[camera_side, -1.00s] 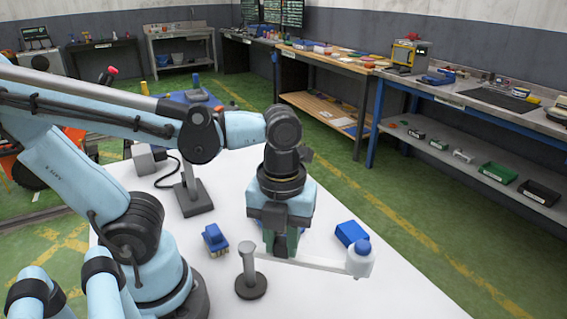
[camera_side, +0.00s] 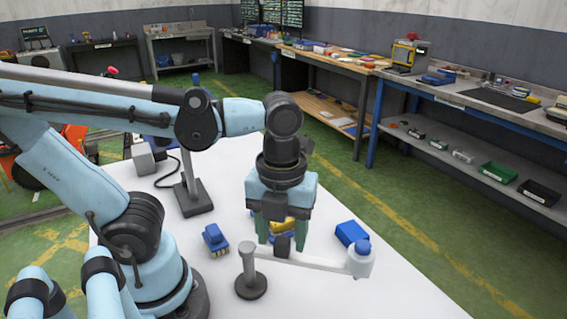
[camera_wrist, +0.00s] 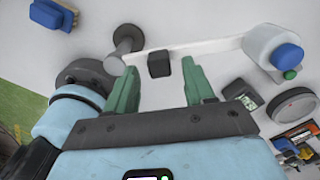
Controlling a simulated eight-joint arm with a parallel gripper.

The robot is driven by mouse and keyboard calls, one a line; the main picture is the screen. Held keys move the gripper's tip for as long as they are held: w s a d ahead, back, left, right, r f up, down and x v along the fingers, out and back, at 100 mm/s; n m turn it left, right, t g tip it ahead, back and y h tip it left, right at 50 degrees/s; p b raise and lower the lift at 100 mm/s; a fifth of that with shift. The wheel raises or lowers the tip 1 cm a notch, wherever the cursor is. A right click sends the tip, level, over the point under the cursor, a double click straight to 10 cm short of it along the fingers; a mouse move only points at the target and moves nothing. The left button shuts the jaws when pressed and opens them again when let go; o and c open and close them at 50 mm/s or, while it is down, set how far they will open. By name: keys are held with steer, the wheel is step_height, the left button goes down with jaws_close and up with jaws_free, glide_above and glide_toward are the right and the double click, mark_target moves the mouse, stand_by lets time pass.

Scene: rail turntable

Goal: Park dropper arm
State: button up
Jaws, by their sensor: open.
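The dropper arm is a pale grey bar (camera_side: 322,261) with a white round head (camera_side: 358,265) under a blue cap (camera_side: 361,247) at its right end. Its left end meets a grey post (camera_side: 249,268) on a round base. In the wrist view my gripper (camera_wrist: 155,75) is open, with one finger on each side of the dark block and visible gaps. The block's lower part is hard to see in the side view.
A blue block (camera_side: 351,233) lies behind the head. A blue brush-like item (camera_side: 215,240) lies left of the post. Something yellow (camera_side: 283,226) shows between my fingers, behind them. A grey stand (camera_side: 190,196) is at the table's back left. The white table's front right is clear.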

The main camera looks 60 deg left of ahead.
step_height(320, 180, up, 10)
steer(key=shift+r, duration=0.15)
stand_by(0.3)
steer(key=w+a+f+n+t, duration=0.3)
steer(key=w+f+n, duration=0.1)
steer(key=n, duration=0.9)
steer(key=w+a+f+n+t, duration=0.3)
steer(key=f+n, duration=0.3)
steer(key=n, duration=0.7)
steer(key=shift+w+a+n+t, duration=0.25)
steer(key=shift+w+n+t, duration=0.15)
steer(key=shift+w+t, duration=0.3)
